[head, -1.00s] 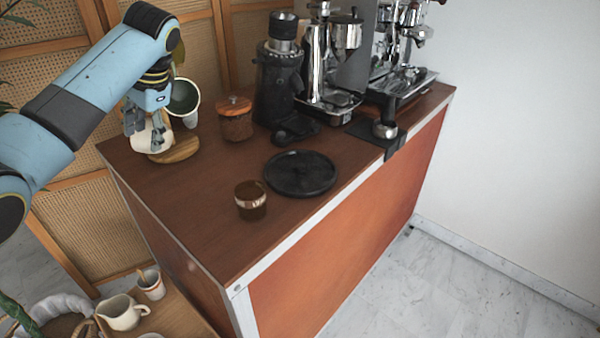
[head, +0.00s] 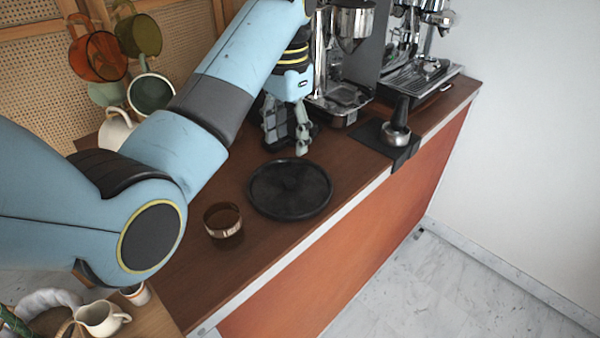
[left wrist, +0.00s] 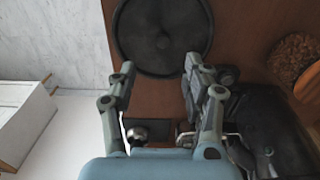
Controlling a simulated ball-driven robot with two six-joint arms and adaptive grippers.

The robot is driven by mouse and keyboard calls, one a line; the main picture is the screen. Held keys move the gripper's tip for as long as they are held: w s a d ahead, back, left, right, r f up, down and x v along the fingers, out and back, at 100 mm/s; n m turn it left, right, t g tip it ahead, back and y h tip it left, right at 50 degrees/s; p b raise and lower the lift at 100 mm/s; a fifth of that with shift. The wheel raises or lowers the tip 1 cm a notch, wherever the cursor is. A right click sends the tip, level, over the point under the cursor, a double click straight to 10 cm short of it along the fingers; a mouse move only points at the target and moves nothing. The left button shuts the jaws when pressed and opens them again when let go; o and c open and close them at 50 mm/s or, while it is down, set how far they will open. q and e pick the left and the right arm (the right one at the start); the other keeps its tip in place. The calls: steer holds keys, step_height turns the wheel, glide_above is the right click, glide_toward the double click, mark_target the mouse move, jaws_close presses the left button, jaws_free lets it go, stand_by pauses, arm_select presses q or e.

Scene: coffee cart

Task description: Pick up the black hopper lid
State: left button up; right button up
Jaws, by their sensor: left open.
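The black hopper lid (head: 290,188), which I take to be the round, dark, low-rimmed disc with a slightly raised centre, lies flat on the brown counter. My left gripper (head: 287,143) points down just behind the lid, above the counter, with its fingers apart and nothing between them. In the left wrist view, the lid (left wrist: 162,32) is at the top, cut off by the frame edge, and the open fingers (left wrist: 160,70) reach toward its near rim without visibly holding it. My right gripper is not in view.
A small brown glass (head: 223,220) stands left of the lid. Mugs (head: 152,93) hang at the left.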

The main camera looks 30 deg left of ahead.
mark_target(290, 179)
arm_select(q)
steer(key=f+b, duration=0.2)
steer(key=b, duration=0.1)
steer(key=shift+w+d+f, duration=0.1)
steer(key=shift+w+f, duration=0.3)
step_height(290, 179, down, 2)
steer(key=shift+f, duration=0.55)
steer(key=f, duration=0.5)
steer(key=shift+a, duration=0.3)
steer(key=shift+r, duration=0.1)
jaws_close()
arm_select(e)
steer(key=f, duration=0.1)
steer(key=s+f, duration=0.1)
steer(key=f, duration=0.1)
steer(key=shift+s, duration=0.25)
